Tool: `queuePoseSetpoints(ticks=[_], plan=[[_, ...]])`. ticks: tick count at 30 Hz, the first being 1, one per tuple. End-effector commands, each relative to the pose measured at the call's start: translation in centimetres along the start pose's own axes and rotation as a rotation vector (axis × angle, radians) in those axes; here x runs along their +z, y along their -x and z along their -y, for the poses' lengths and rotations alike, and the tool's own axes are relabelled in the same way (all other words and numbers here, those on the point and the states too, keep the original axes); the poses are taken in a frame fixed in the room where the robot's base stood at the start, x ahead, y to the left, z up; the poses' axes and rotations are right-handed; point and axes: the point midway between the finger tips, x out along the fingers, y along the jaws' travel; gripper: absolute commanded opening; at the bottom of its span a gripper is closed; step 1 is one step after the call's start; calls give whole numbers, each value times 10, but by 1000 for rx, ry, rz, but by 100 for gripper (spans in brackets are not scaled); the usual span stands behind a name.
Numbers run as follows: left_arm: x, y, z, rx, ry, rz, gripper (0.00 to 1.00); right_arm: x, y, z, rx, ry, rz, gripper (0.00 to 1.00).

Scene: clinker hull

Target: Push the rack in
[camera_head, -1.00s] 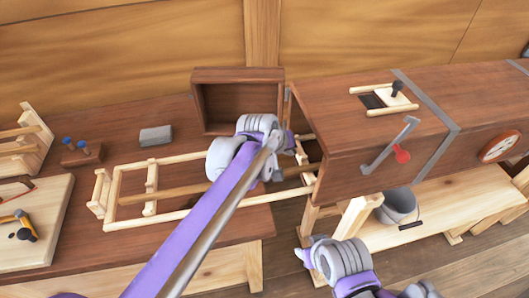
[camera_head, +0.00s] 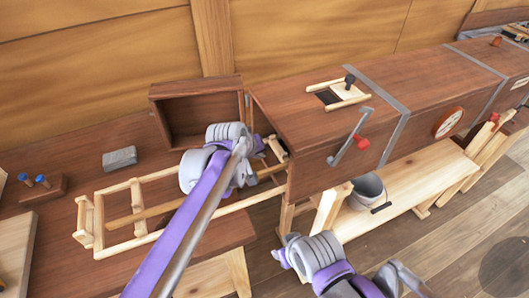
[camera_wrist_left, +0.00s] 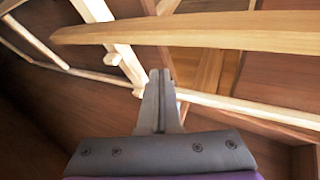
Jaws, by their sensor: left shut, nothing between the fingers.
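The rack (camera_head: 128,243) is a pale wooden frame with long rails and cross-bars. It lies over the bench at the left, and its right end reaches into the open end of the brown wooden box (camera_head: 310,125). In the left wrist view its pale bars (camera_wrist_left: 230,103) cross close to my fingers. My left gripper (camera_head: 245,178) is over the rack's right part, near the box mouth, shut and empty; its fingers (camera_wrist_left: 160,85) show together in the wrist view. Whether they touch a bar I cannot tell. My right gripper (camera_head: 279,254) is low in front of the box, away from the rack.
An open brown door or bin (camera_head: 195,110) stands behind the rack. A grey block (camera_head: 119,159) and a holder with blue-topped pegs (camera_head: 42,190) are on the bench. A lever with a red knob (camera_head: 361,143) is on the box front. A grey bucket (camera_head: 366,190) stands below.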

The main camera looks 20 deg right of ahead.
Motion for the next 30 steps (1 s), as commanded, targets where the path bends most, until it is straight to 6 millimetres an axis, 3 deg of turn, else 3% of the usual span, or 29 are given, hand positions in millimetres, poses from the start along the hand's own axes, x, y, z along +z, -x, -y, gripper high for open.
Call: queuePoseSetpoints(ticks=[12, 18, 25, 28, 30], plan=[[0, 84, 3, -1, 0, 0, 0, -3, 4, 0, 0, 0, -2, 49], [-1, 100, 3, 0, 0, 0, 0, -3, 4, 0, 0, 0, -2, 49], [-1, 102, 4, -2, 4, 1, 0, -3, 4, 0, 0, 0, -2, 49], [-7, 105, 21, -24, 65, 12, 0, -5, 7, 0, 0, 0, -3, 49], [-14, 112, 50, -61, 172, 31, 0, -8, 10, 0, 0, 0, -5, 49]])
